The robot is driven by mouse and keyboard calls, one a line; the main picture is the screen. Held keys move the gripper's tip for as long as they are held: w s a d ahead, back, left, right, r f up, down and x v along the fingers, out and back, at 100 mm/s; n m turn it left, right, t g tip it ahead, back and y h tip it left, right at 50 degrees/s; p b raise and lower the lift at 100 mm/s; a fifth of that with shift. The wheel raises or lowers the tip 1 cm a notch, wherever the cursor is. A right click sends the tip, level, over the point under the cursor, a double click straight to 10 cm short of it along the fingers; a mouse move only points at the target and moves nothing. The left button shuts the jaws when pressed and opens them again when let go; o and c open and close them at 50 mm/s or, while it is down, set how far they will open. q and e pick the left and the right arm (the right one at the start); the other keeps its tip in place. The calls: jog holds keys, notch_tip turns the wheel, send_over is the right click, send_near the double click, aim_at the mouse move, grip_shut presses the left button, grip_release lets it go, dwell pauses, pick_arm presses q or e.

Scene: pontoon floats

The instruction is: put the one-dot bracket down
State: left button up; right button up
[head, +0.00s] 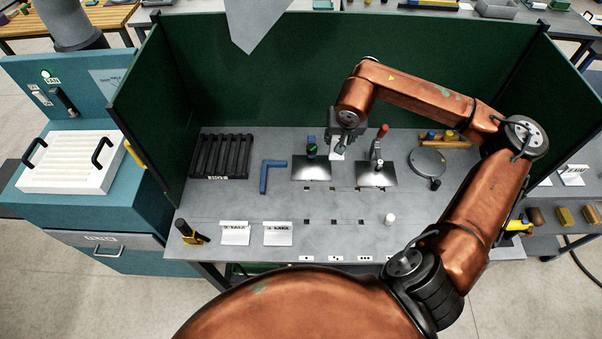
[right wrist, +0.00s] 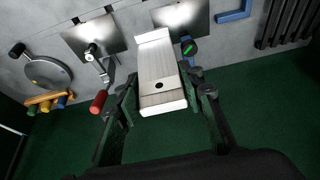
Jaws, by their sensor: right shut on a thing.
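My right gripper (head: 340,138) is shut on a white bracket (right wrist: 158,72). The right wrist view shows one dark dot near the bracket's near end, and the bracket between the two fingers. In the head view the bracket (head: 337,152) shows small below the gripper, at the back of the grey bench, between two shiny plates. Whether it touches anything below is unclear. The left plate (head: 311,173) has a blue and green piece at its back edge. The right plate (head: 377,178) has a red-handled clamp (head: 377,146). My left gripper is not in view.
A blue angle piece (head: 265,177), a black rack (head: 222,156) and a round grey disc (head: 427,162) lie around the plates. Green panels (head: 265,80) close the back and sides.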

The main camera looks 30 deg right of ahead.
aim_at(335, 156)
jog(key=f+b, duration=0.1)
jog(key=f, duration=0.1)
jog(key=f+b, duration=0.4)
jog(key=f, duration=0.1)
jog(key=shift+w, duration=0.25)
jog(key=shift+w+a+f, duration=0.1)
jog(key=shift+w+f, duration=0.1)
jog(key=w+a+f, duration=0.1)
jog(key=w+f, duration=0.3)
jog(key=w+a+f+p, duration=0.1)
jog(key=w+a+f, duration=0.1)
jog(key=w+f, duration=0.2)
jog(key=w+a+f, duration=0.1)
jog(key=w+f, duration=0.3)
jog(key=shift+w+a+f, duration=0.35)
jog(key=shift+w+a, duration=0.05)
